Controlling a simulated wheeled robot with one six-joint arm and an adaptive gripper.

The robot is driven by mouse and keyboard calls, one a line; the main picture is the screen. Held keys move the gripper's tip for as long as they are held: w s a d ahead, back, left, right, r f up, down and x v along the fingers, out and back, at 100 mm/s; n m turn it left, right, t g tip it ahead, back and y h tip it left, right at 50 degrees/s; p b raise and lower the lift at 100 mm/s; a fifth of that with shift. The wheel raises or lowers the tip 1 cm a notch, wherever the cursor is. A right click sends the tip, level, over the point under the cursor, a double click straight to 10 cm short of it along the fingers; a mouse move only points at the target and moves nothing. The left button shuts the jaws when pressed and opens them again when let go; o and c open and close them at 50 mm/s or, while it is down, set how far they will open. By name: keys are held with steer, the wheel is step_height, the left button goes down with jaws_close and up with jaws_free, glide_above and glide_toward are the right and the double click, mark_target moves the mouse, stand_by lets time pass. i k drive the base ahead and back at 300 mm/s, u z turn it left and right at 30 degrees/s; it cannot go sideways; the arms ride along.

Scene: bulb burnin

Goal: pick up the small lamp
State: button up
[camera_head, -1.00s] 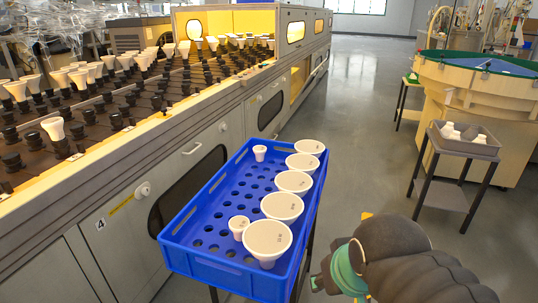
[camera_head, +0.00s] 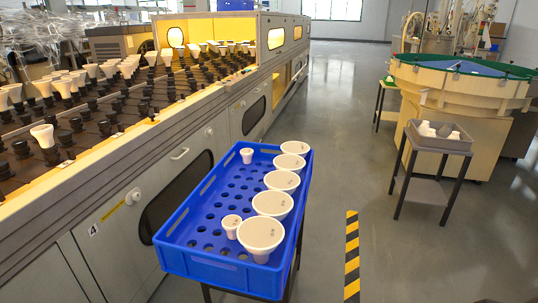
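Two small white lamps stand in the blue crate (camera_head: 175,226). One small lamp (camera_head: 231,222) is at the near end, beside a large lamp. The other small lamp (camera_head: 247,155) is near the far left corner. Several large white lamps stand in a row along the crate's right side, the nearest being a large lamp (camera_head: 260,236). My gripper is not in the present view.
The burn-in bench (camera_head: 185,146) with rows of sockets and lamps runs along the left. A grey bin (camera_head: 440,143) with white items sits on a stand at the right. A yellow-black floor strip (camera_head: 352,255) lies right of the crate. The floor beyond is open.

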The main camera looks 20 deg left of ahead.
mark_target(247, 154)
steer(key=z, duration=0.3)
steer(key=i, duration=1.7)
steer(key=u, duration=0.3)
steer(key=i, duration=1.3)
steer(key=u, duration=1.65)
steer(key=i, duration=0.7)
steer(key=u, duration=0.55)
